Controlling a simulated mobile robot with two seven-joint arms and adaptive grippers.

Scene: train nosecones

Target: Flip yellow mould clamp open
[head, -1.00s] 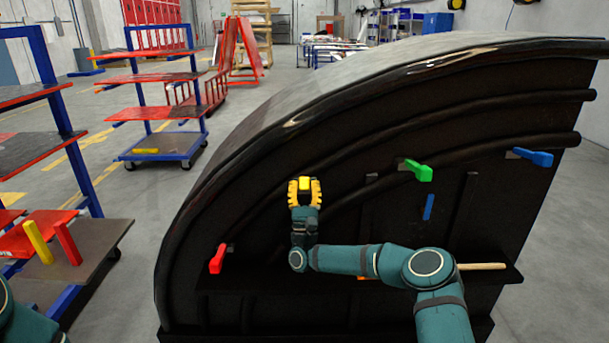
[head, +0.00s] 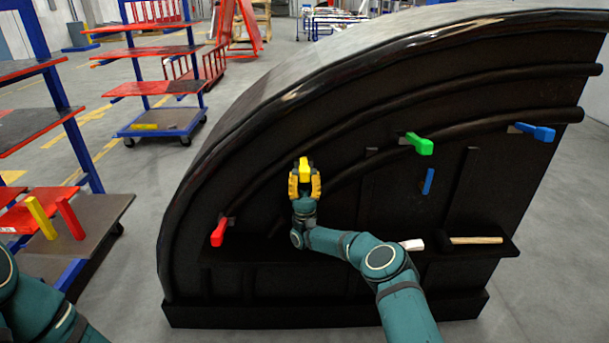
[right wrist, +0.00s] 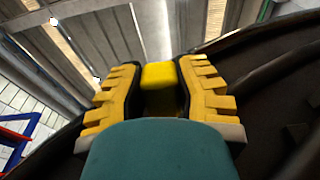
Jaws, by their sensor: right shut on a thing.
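The yellow mould clamp (head: 304,165) is on the dark curved mould (head: 400,170), near the middle of its face. My right gripper (head: 304,178) is at the clamp, with its yellow fingers on either side of the handle and shut on it. In the right wrist view the yellow clamp handle (right wrist: 159,76) stands between the two fingers (right wrist: 160,95). The clamp's base is hidden behind the gripper. My left arm shows at the bottom left, but its gripper is out of view.
A red clamp (head: 218,233), a green clamp (head: 420,144) and a blue clamp (head: 535,131) sit along the mould. A ledge holds a mallet (head: 475,240) and a white block (head: 412,245). Shelf carts (head: 160,122) stand at left. Open floor lies right.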

